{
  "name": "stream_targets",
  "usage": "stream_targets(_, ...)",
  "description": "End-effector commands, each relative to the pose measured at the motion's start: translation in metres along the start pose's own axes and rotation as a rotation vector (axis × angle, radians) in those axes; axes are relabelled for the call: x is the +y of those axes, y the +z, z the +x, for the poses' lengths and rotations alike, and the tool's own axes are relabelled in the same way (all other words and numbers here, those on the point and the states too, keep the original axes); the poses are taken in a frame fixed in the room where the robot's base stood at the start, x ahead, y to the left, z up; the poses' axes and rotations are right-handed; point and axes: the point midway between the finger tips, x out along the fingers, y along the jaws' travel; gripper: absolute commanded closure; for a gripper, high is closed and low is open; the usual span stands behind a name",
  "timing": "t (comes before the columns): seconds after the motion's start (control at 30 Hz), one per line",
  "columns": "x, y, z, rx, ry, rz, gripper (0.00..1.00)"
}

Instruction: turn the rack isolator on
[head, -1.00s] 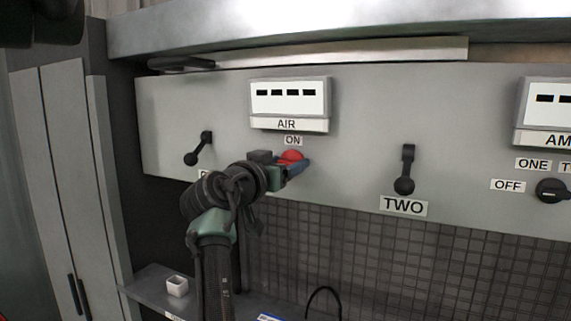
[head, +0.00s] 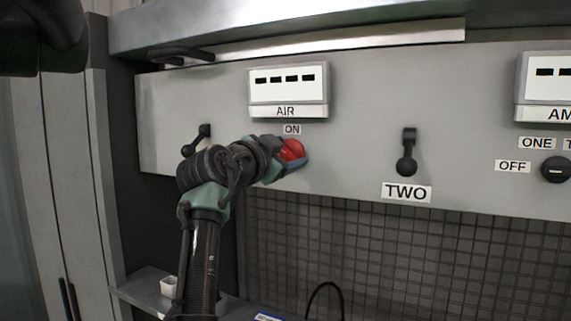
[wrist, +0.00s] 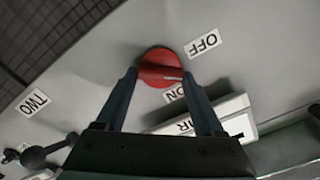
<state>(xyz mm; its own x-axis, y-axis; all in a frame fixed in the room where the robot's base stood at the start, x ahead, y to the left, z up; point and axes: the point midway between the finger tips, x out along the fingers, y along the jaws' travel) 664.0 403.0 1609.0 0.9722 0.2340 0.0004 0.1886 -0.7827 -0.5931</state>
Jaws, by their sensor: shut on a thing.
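The red rotary knob (head: 292,149), labelled ON above it, sits on the grey panel under the AIR display. It also shows in the wrist view (wrist: 158,65), between the two fingers of my gripper (wrist: 160,76). The fingers are shut on it from both sides. In the wrist view, the pale mark on the knob points between the OFF label (wrist: 203,43) and the ON label (wrist: 174,94), nearer to ON. In the head view, my gripper (head: 290,160) partly covers the knob, and the OFF label is hidden behind my arm.
A black lever (head: 197,140) is left of my gripper, and another lever (head: 406,152) with the label TWO is to the right. The AIR display (head: 288,88) is just above the knob. A shelf with a small white cup (head: 169,287) lies below.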

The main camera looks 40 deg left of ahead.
Motion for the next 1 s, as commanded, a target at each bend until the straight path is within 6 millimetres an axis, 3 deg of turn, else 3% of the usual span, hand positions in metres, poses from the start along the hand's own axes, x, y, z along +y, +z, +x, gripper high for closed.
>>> stream_targets(0.6, 0.0031, 0.0024, 0.0000, -0.002, 0.001, 0.583, 0.86)
stream_targets(1.0, 0.0043, 0.0029, 0.0002, -0.002, 0.002, 0.856, 0.86)
